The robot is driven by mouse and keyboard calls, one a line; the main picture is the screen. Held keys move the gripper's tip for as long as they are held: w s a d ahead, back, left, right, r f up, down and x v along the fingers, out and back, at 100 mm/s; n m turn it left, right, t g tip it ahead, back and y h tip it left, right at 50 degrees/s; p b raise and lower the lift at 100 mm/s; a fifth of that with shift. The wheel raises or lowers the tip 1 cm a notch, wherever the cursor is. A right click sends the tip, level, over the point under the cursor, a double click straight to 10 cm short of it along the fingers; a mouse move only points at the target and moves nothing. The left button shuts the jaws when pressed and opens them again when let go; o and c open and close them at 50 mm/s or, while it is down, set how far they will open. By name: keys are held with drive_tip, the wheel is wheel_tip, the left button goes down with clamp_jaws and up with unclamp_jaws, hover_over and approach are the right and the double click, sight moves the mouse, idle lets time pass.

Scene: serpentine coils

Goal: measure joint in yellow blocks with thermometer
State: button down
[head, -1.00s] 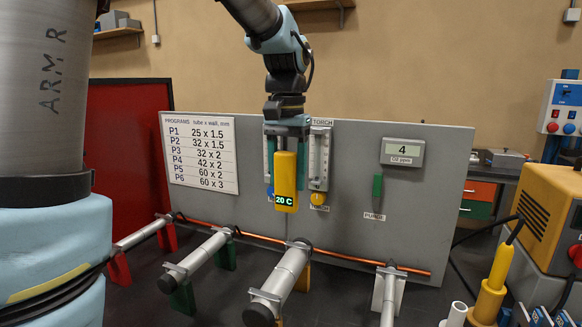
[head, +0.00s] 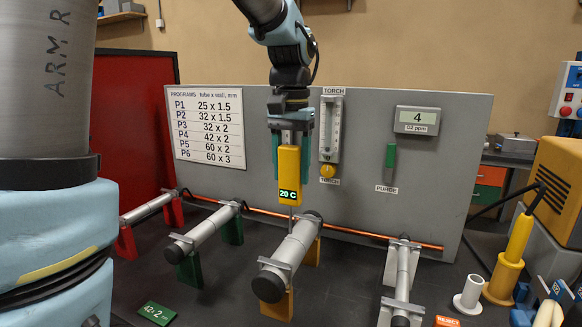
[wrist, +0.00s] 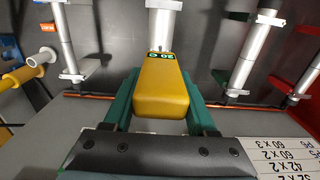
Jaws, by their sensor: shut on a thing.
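The yellow thermometer (head: 289,176) shows "20 C" on its display. My gripper (head: 291,140) is shut on it and holds it upright, probe down. In the wrist view the thermometer (wrist: 162,86) sits between the green fingers of my gripper (wrist: 162,100). The grey tube joint in the yellow blocks (head: 290,258) lies below it, with a dark end cap toward me. The yellow block (head: 278,305) shows under its front end. The thin probe tip meets or hangs just over the tube's far part; I cannot tell whether it touches.
A tube in green blocks (head: 205,232) lies to the left, and one in red blocks (head: 148,208) further left. Another tube (head: 402,270) lies to the right. A grey panel (head: 450,165) stands behind, with a copper pipe (head: 350,231) along its foot. A yellow torch (head: 510,260) stands at right.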

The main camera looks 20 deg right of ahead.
sight(292, 150)
drive_tip(key=shift+f+b, duration=0.35)
drive_tip(key=shift+f, duration=0.8)
idle(1.5)
drive_tip(key=shift+r, duration=0.1)
idle(1.3)
drive_tip(key=shift+r+p, duration=2.7)
drive_tip(key=shift+r, duration=0.25)
idle(1.0)
